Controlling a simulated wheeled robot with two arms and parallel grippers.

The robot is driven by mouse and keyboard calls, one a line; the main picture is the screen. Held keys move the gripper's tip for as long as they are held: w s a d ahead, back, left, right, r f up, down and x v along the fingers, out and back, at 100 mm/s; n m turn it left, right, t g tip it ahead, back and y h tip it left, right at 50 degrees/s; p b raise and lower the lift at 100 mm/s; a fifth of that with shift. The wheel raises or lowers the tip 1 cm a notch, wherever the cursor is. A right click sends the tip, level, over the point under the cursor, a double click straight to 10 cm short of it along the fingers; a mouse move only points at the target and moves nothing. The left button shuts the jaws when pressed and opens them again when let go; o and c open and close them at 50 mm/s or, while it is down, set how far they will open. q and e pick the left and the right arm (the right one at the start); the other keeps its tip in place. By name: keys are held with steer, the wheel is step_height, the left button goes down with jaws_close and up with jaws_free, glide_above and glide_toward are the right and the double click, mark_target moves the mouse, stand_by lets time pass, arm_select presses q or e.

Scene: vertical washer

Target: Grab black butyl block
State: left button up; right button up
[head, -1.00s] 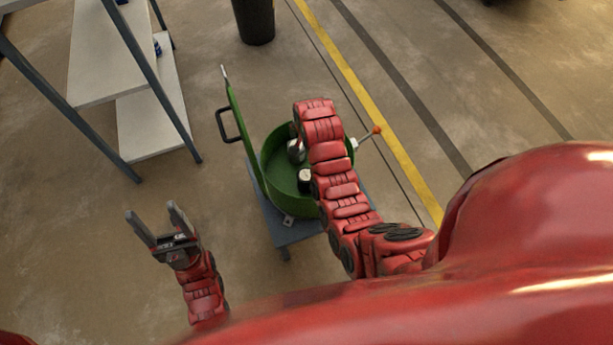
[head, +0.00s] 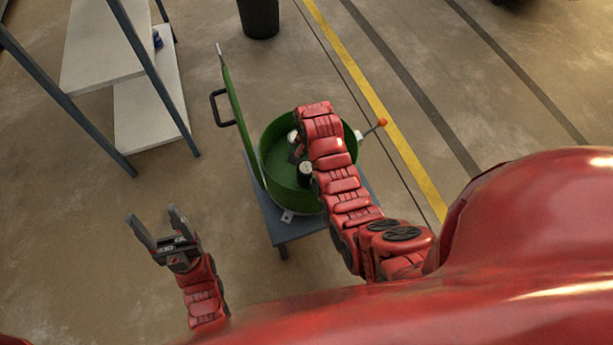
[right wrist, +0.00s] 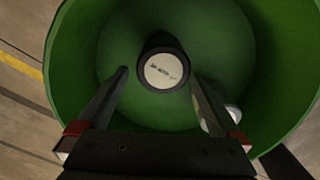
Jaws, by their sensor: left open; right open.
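The black butyl block (right wrist: 150,48) is a dark, round piece with a pale, lettered top. It stands inside the green round washer tub (right wrist: 75,75), and also shows in the head view (head: 305,179) beside my right arm. My right gripper (right wrist: 158,78) is open above the tub, with one finger on each side of the block in the right wrist view. I cannot tell whether the fingers touch it. In the head view my right arm hides most of this gripper. My left gripper (head: 155,226) is open and empty over bare floor, left of the washer.
The tub sits on a grey stand (head: 291,228), with its raised green lid (head: 236,112) and black handle on the left. A pale object (right wrist: 233,114) lies in the tub behind a finger. A shelf (head: 150,105) stands upper left, a dark bin (head: 259,18) at the top.

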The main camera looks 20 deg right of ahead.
steer(key=f, duration=0.3)
steer(key=a+f, duration=0.1)
steer(key=f, duration=0.1)
steer(key=shift+s+a+f+b, duration=0.1)
steer(key=shift+s+f+b, duration=0.1)
steer(key=shift+f+b, duration=0.15)
steer(key=shift+c, duration=0.3)
steer(key=c, duration=1.5)
